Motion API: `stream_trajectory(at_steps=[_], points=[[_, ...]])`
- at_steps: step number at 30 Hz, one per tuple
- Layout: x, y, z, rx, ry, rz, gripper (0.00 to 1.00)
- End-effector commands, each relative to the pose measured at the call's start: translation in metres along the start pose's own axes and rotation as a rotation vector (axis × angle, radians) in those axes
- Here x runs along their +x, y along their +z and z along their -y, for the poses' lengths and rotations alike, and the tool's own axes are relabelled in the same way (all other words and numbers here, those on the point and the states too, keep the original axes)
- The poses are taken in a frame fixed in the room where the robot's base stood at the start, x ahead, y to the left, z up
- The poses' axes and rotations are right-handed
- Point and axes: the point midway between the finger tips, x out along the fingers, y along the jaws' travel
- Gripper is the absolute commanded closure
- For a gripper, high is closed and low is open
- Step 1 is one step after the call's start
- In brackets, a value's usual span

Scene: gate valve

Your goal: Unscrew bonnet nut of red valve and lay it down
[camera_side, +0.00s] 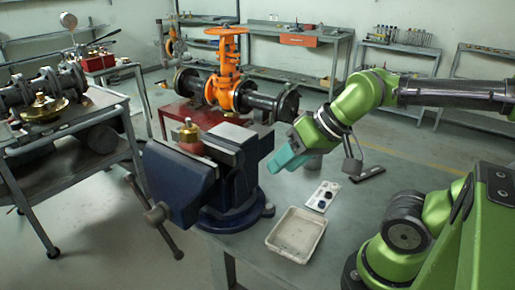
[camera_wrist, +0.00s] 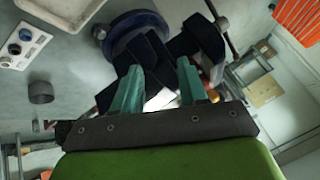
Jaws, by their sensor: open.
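The red valve (camera_side: 190,147) sits in the dark blue vise (camera_side: 180,180), with its brass bonnet nut (camera_side: 188,131) upright on top. My gripper (camera_side: 277,163) has teal fingers and is to the right of the vise, apart from the valve and nut. In the wrist view my gripper (camera_wrist: 157,70) shows two separated fingers with nothing held between them. The vise (camera_wrist: 165,45) lies beyond the fingertips there. A small brass-coloured patch shows beside the right finger in that view; I cannot tell whether it is the nut.
A white tray (camera_side: 297,236) lies empty on the bench, and it also shows in the wrist view (camera_wrist: 70,10). A white card with dark round parts (camera_side: 322,196), a black bar (camera_side: 368,174) and a grey cylinder (camera_side: 312,160) lie nearby. An orange gate valve (camera_side: 228,90) stands behind.

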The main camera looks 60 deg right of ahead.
Motion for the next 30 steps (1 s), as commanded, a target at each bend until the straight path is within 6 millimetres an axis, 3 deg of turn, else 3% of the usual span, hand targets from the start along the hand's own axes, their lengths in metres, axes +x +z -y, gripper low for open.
stream_trajectory(at_steps=[1, 5, 8, 11, 17, 21, 27, 30], points=[[0.0, 0.0, 0.0, 0.0, 0.0, 0.0, 0.57], [-0.002, -0.005, 0.003, 0.019, 0.003, 0.01, 0.38], [-0.006, -0.021, 0.012, 0.091, 0.021, 0.049, 0.38], [-0.011, -0.049, 0.026, 0.228, 0.067, 0.11, 0.38], [-0.011, -0.112, 0.055, 0.598, 0.237, 0.208, 0.38], [0.0, -0.151, 0.075, 0.877, 0.382, 0.22, 0.38], [0.029, -0.19, 0.102, 1.29, 0.584, 0.162, 0.38], [0.043, -0.2, 0.114, 1.459, 0.658, 0.118, 0.38]])
